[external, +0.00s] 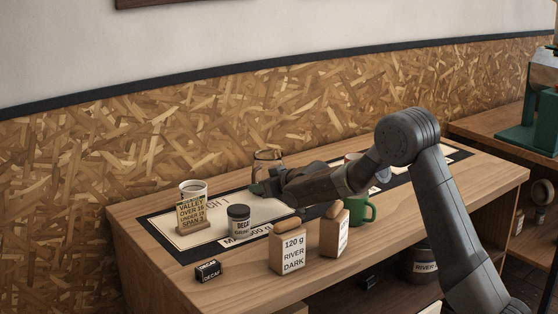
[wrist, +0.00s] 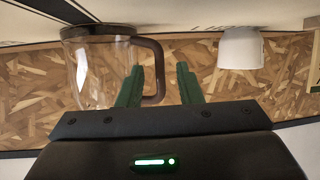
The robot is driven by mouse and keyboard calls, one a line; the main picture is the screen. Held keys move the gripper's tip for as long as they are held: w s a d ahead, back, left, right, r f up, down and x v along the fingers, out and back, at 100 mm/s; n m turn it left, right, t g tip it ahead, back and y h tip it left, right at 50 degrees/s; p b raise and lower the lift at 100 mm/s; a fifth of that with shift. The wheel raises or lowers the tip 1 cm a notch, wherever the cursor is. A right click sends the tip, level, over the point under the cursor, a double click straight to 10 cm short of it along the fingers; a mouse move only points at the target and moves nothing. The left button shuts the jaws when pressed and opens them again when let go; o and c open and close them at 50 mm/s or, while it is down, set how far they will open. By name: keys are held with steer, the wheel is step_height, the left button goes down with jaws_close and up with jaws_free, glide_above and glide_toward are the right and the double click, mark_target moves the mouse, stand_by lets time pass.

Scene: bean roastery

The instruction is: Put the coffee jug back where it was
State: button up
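The coffee jug (external: 268,158), clear glass with brown trim and handle, stands at the back of the counter by the wall, partly hidden behind my gripper (external: 262,187). In the wrist view, which is upside down, the jug (wrist: 92,75) is at the left. Its brown handle shows between the two green fingers of my gripper (wrist: 159,87). The fingers are apart, with a visible gap on the handle's right side. I cannot tell whether either finger touches the handle.
A white cup (external: 193,186) stands behind a small sign (external: 191,215) at the left. A decaf jar (external: 238,222), a River Dark bag (external: 289,252), another bag (external: 334,232) and a green mug (external: 363,210) stand nearer the front. A small decaf box (external: 208,271) lies front left.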

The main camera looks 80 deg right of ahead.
steer(key=shift+v, duration=1.9)
